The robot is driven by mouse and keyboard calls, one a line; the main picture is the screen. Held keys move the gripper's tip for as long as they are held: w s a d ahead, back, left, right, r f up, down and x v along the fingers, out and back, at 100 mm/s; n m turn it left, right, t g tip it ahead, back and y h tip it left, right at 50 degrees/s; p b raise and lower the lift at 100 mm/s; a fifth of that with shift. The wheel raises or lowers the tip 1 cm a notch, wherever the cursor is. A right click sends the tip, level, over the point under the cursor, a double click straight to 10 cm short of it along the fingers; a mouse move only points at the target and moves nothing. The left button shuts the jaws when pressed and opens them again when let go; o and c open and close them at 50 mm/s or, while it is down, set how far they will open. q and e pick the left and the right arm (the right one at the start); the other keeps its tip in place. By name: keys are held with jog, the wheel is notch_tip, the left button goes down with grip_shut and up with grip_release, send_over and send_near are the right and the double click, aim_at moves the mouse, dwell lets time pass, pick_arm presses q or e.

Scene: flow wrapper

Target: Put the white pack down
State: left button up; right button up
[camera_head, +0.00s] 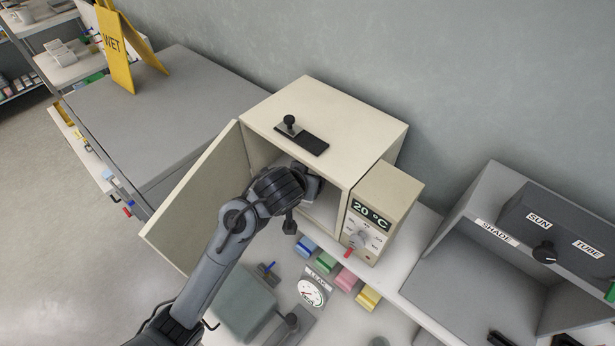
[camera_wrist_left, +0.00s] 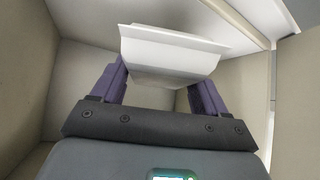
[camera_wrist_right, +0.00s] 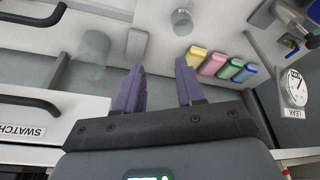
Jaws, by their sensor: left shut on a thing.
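A white pack (camera_wrist_left: 172,52) with a flared rim shows in the left wrist view, between the two purple fingers of my left gripper (camera_wrist_left: 160,78). The gripper is shut on it. My left gripper (camera_head: 312,186) reaches into the open cream cabinet (camera_head: 345,110) in the head view, where my own wrist hides the pack. In the left wrist view the cabinet's inner walls (camera_wrist_left: 30,70) surround the gripper and pack. I cannot tell whether the pack touches a surface. My right gripper (camera_wrist_right: 160,68) is open and empty in the right wrist view, above the bench.
The cabinet door (camera_head: 195,195) stands open to the left. A control box (camera_head: 380,212) reading 20 °C is on the cabinet's right. Blue, green, pink and yellow blocks (camera_head: 368,297) and a LEAK gauge (camera_head: 312,291) lie in front. A grey booth (camera_head: 490,250) stands at the right.

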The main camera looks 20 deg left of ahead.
pick_arm(q)
jog(key=shift+w, duration=1.05)
notch_tip(320, 180, down, 2)
jog(key=shift+a+f+p, duration=0.15)
jog(key=shift+f+p, duration=0.1)
jog(key=shift+p, duration=0.1)
jog(key=shift+f, duration=0.55)
jog(key=shift+f, duration=0.1)
jog(key=o, duration=1)
jog(key=shift+o, duration=0.2)
